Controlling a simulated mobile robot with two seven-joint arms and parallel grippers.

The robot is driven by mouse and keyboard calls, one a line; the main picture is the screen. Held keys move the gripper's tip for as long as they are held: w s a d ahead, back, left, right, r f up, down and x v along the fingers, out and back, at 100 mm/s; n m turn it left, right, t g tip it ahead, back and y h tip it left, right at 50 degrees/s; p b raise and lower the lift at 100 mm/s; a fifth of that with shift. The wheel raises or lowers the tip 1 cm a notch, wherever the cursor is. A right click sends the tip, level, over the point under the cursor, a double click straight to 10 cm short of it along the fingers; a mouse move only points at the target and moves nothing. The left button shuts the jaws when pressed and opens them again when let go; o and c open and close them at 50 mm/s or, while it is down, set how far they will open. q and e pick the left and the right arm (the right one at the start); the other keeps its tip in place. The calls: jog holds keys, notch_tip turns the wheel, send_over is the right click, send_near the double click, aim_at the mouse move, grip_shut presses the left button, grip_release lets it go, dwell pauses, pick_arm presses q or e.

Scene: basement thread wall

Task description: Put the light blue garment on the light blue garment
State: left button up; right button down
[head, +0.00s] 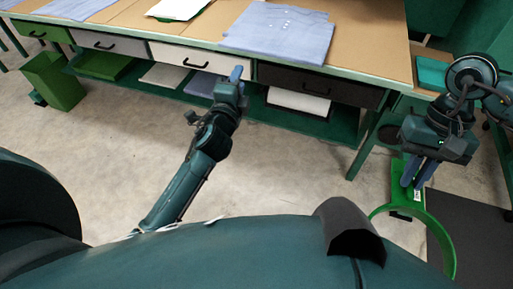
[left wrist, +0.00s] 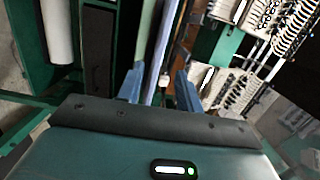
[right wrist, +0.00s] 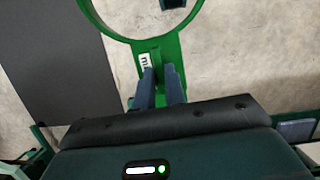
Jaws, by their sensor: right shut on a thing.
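A light blue garment (head: 280,32) lies flat and folded on the table near its front edge. A second light blue garment (head: 75,8) lies at the table's far left, cut by the picture's top. My left gripper (head: 236,76) is just in front of the table edge, below the nearer garment. In the left wrist view its two fingers (left wrist: 158,90) stand apart, with the table edge and a pale blue strip seen between or beyond them. My right gripper (head: 418,172) points down at the right. It is shut on the stem of a green ring-shaped thing (right wrist: 172,52).
The table (head: 375,45) has drawers and a lower shelf with a white roll (head: 298,101). A white sheet (head: 178,8) lies on the table between the garments. A green bin (head: 55,80) stands left. The floor ahead is clear.

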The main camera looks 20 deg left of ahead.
pick_arm(q)
jog(key=s+d+f+n+g+h, duration=0.1)
jog(key=s+d+f+n+h, duration=0.1)
jog(key=s+n, duration=0.3)
jog(key=s+d+f+n+g+h, duration=0.1)
jog(key=s+f+n, duration=0.3)
jog(key=s, duration=0.7)
jog(key=s+d+f+n+g+h, duration=0.2)
jog(key=s+n, duration=0.3)
jog(key=s, duration=0.4)
jog(key=shift+d+f+n+g+h, duration=0.3)
jog(key=shift+d+f+n+g, duration=0.1)
jog(key=shift+d+f+g, duration=0.35)
jog(key=shift+d+r, duration=0.1)
